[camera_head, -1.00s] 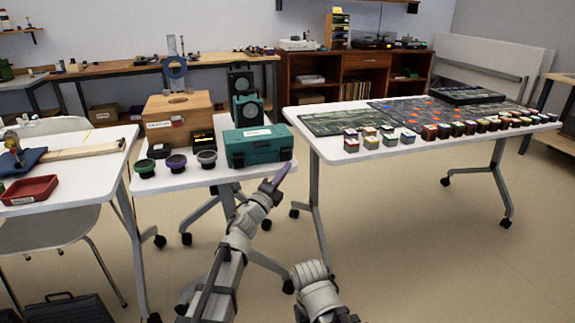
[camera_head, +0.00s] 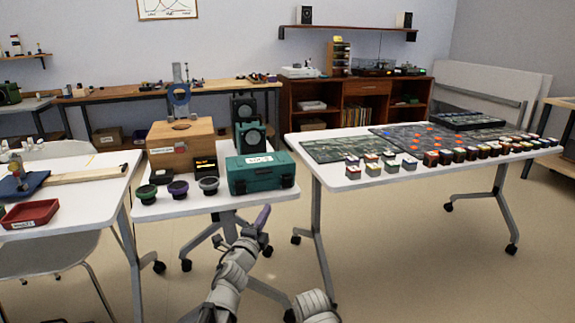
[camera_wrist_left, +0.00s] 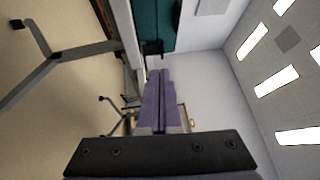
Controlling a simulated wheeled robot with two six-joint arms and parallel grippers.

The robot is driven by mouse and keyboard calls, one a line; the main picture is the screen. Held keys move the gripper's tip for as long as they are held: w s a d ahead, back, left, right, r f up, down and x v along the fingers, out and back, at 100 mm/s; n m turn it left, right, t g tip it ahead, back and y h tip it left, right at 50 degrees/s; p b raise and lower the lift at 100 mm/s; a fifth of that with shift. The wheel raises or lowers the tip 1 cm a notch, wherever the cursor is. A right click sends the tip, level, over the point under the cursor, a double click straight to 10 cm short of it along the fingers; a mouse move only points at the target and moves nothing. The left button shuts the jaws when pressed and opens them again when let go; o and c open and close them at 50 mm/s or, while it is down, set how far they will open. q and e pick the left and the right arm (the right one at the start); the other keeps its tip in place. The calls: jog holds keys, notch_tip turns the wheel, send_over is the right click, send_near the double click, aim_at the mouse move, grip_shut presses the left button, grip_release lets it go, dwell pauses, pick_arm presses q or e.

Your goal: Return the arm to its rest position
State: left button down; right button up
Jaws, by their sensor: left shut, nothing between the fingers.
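My left gripper (camera_head: 262,217) has purple fingers and is shut and empty. In the head view it is in front of the middle table, below the teal case (camera_head: 262,173), with clear air around it. In the left wrist view its fingers (camera_wrist_left: 158,100) lie together, with a table edge and a teal surface (camera_wrist_left: 152,22) beyond them. My left arm (camera_head: 232,275) comes up from the bottom of the head view. Part of my right arm (camera_head: 314,306) shows at the bottom edge; its gripper is out of view.
The right table (camera_head: 340,183) carries dark panels and several small blocks. A red tray (camera_head: 30,214) is on the left table. Floor at lower right is clear.

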pick_arm(q)
jog(key=s+a+f+n+g+y, duration=0.2)
jog(key=s+f+n+g+y, duration=0.15)
jog(key=f+n, duration=0.35)
jog(key=s+a+f+n+g+y, duration=0.1)
jog(key=s+f+n+g+y, duration=0.3)
jog(key=f, duration=0.5)
jog(key=s+d+f+n+g, duration=0.2)
jog(key=s+f+g, duration=0.15)
jog(key=s, duration=0.35)
jog(key=s+d+f+n+g, duration=0.1)
jog(key=s+f+n+g, duration=0.1)
jog(key=s+g, duration=0.35)
jog(key=s+d+f+n+g, duration=0.2)
jog(key=s+f+g, duration=0.1)
jog(key=s, duration=0.6)
notch_tip(320, 180, up, 36)
jog(key=p, duration=3.7)
jog(key=shift+w+r+h, duration=0.15)
jog(key=shift+h, duration=0.3)
jog(key=shift+d+t, duration=0.1)
jog(key=shift+t, duration=0.15)
